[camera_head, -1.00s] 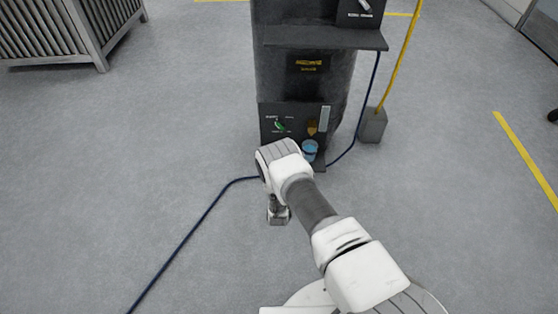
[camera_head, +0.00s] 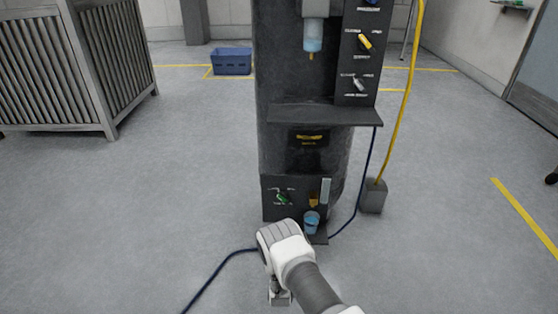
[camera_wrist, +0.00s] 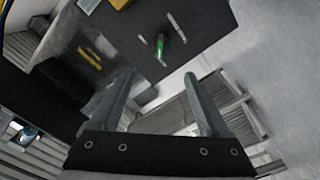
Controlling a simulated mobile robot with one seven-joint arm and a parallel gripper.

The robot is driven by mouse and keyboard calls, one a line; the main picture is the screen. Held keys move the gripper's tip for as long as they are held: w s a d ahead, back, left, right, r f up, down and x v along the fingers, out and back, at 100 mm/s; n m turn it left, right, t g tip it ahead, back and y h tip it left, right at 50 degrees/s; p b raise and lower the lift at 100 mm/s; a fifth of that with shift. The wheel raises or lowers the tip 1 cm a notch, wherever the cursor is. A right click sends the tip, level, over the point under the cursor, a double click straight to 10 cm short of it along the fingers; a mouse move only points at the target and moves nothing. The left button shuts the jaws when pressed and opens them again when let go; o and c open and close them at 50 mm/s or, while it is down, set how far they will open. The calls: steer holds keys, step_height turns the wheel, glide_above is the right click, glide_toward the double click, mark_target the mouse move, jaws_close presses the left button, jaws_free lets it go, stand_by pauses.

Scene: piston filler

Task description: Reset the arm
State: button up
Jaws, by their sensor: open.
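My gripper (camera_wrist: 158,102) is open in the wrist view, its two fingers apart with nothing between them. In the head view my white and grey arm reaches up from the bottom edge, and its wrist bends down in front of the machine, where the gripper (camera_head: 279,297) shows small and low. The piston filler (camera_head: 305,160) is a dark upright machine with a shelf halfway up. Its lower panel has a green-handled knob (camera_head: 283,198), which also shows beyond the fingers in the wrist view (camera_wrist: 160,48). A blue cup (camera_head: 311,222) stands at its foot, partly behind my arm.
A slatted grey cabinet (camera_head: 85,70) stands at the left. A blue crate (camera_head: 232,61) sits on the floor behind. A yellow cable runs down to a grey box (camera_head: 373,196) right of the machine. A dark blue hose (camera_head: 215,277) lies on the floor.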

steer(key=w+r+m+g, duration=0.1)
steer(key=w+r, duration=0.3)
steer(key=r, duration=0.3)
steer(key=w+r+m+g, duration=0.15)
steer(key=w+r, duration=0.25)
steer(key=r, duration=0.4)
step_height(320, 180, up, 17)
steer(key=s+d+m+g+y, duration=0.1)
steer(key=s+d+m+g, duration=0.1)
steer(key=g, duration=0.1)
steer(key=s+d+r+m+g+y, duration=0.1)
steer(key=s+d+r+g, duration=0.1)
steer(key=s+r, duration=0.65)
steer(key=s+d+r+m+g, duration=0.1)
steer(key=s+d+r, duration=0.2)
steer(key=s+r, duration=0.55)
steer(key=s+d+m+g+h, duration=0.1)
steer(key=s+d+g, duration=0.1)
steer(key=s, duration=1.2)
steer(key=s+d+m+g, duration=0.1)
steer(key=s+d+g, duration=0.15)
steer(key=s, duration=1.15)
step_height(320, 180, up, 28)
steer(key=p, duration=2.8)
steer(key=shift+d+f+t+p, duration=0.15)
steer(key=shift+t+p, duration=0.15)
